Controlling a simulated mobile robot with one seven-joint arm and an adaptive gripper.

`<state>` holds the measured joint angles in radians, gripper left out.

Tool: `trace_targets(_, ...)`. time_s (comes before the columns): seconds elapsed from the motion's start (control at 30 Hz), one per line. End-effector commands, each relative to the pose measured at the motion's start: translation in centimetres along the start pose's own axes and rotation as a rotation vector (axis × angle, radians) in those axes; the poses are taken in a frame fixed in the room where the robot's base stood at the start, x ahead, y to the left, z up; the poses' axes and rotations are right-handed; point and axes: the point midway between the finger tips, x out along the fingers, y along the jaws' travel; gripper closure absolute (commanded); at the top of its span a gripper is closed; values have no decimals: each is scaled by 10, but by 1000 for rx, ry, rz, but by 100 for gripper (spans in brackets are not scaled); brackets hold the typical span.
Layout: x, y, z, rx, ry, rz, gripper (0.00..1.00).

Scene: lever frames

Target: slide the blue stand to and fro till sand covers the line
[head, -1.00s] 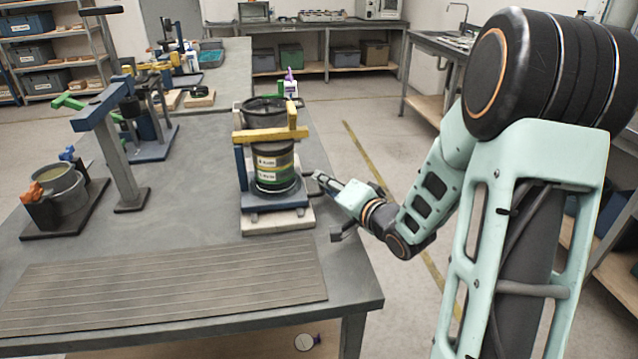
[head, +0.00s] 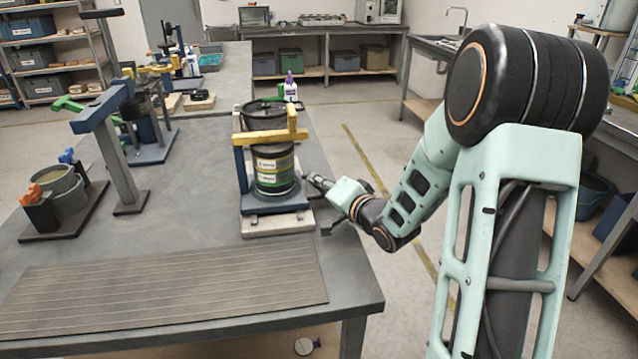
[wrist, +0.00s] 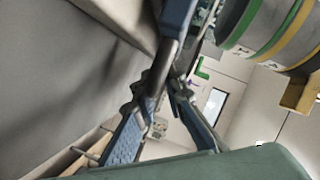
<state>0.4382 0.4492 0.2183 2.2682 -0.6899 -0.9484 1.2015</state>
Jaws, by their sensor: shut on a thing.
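The blue stand (head: 276,203) sits on a pale base block (head: 277,226) on the table, with more of the block bare in front. It carries a dark round canister (head: 273,170) with labels and a green and yellow band, under a yellow crossbar (head: 268,137). The canister's banded side (wrist: 268,25) shows at the top right of the wrist view. My gripper (head: 313,182) is at the stand's right side. In the wrist view its fingers (wrist: 163,105) are shut on a thin bar of the stand (wrist: 166,62). I cannot make out sand or the line.
A ridged grey mat (head: 165,285) lies in front of the stand. A grey post fixture (head: 125,170) and a pot on a dark base (head: 65,195) stand to the left. A purple-capped bottle (head: 290,88) is behind. The table's right edge is close to my gripper.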

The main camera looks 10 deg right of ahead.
Motion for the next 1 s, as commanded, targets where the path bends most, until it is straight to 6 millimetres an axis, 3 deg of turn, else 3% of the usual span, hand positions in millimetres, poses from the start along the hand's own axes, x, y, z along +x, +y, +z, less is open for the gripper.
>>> trace_targets(0.27,3,2,-1,1,-1,3,100)
trace_targets(0.7,69,3,-29,1,-2,5,100)
trace_targets(1.0,78,3,-34,0,1,4,100)
